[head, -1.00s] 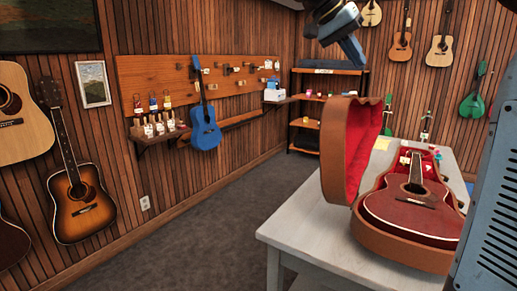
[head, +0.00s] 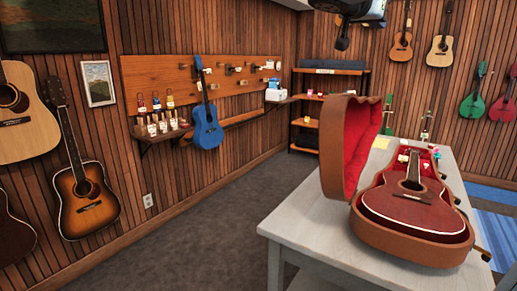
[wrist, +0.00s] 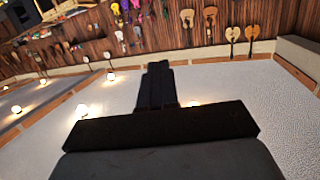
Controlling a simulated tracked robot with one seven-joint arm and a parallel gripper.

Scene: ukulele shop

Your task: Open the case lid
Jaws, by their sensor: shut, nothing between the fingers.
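The brown case (head: 420,248) lies on the grey table with a dark red ukulele or guitar (head: 412,205) in it. Its lid (head: 340,150) stands open and upright along the left side, showing a red lining. My gripper (head: 342,42) hangs at the top of the head view, above and behind the lid and apart from it. In the wrist view my gripper (wrist: 158,68) is shut, with its fingers together and nothing between them. The wrist view points toward the walls and ceiling lights, and the case is not in it.
The grey table (head: 300,225) has bare room left of the lid. A wall rack (head: 180,85) holds a blue guitar (head: 206,125) and small bottles. A dark shelf (head: 310,110) stands behind. The carpet (head: 190,240) left of the table is clear.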

